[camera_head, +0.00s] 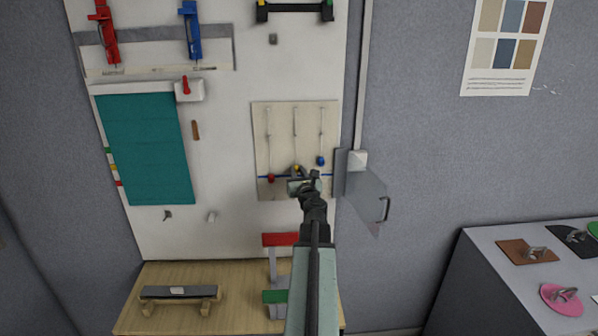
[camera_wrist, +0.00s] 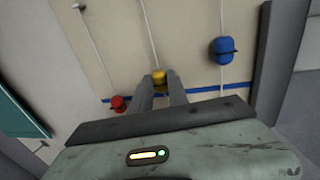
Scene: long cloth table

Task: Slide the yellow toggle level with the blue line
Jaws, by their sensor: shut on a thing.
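The yellow toggle (camera_wrist: 158,76) sits on the middle cord of a beige panel (camera_head: 265,122); it also shows in the head view (camera_head: 296,168). My gripper (camera_wrist: 161,80) has its two fingers at the toggle, shut on it. In the head view my gripper (camera_head: 298,173) partly covers the lower panel. The blue line (camera_wrist: 205,90) crosses the panel, and my fingers hide its middle stretch. In the wrist view the yellow toggle appears a little above the line.
The red toggle (camera_wrist: 119,103) on the left cord is at the blue line. The blue toggle (camera_wrist: 222,50) on the right cord is above it. A grey hinged door (camera_head: 365,197) with a handle stands open just right of the panel. Red and green blocks (camera_head: 281,239) are below.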

